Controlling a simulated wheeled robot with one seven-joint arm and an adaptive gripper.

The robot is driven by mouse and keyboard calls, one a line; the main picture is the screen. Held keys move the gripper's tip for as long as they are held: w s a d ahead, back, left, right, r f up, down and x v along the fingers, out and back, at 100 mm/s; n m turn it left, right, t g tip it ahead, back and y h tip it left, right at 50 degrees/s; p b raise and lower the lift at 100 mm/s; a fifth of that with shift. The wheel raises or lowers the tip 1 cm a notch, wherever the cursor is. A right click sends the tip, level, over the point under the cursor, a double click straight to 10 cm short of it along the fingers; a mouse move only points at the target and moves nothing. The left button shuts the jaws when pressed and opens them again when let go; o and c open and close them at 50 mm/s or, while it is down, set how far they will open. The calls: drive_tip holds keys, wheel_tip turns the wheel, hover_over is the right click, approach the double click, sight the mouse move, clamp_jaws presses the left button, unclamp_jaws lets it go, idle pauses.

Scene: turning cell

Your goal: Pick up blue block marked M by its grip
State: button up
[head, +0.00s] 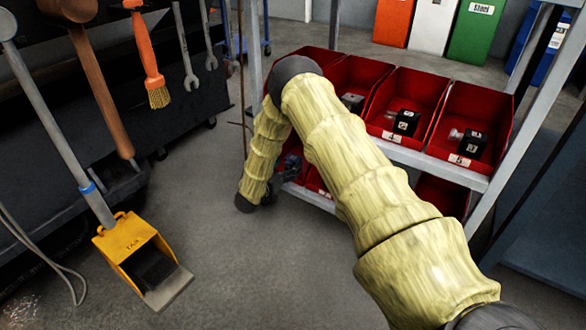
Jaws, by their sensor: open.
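No blue block marked M can be made out in the head view. On the upper shelf, a black block with a white label (406,122) lies in one red bin. Another black block with a white label (472,144) lies in the bin to its right. A further dark block (352,102) is partly hidden behind my arm.
The grey rack (430,160) has upright posts and red bins on two levels. A yellow dustpan (128,245) stands on the floor at left, below hanging tools (150,60). The floor between is clear.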

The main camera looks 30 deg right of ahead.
drive_tip(key=shift+b+x, duration=0.4)
drive_tip(key=shift+x, duration=0.55)
drive_tip(key=shift+d, duration=0.1)
drive_tip(key=c, duration=1.2)
drive_tip(key=shift+c, duration=0.2)
drive_tip(key=shift+r, duration=0.15)
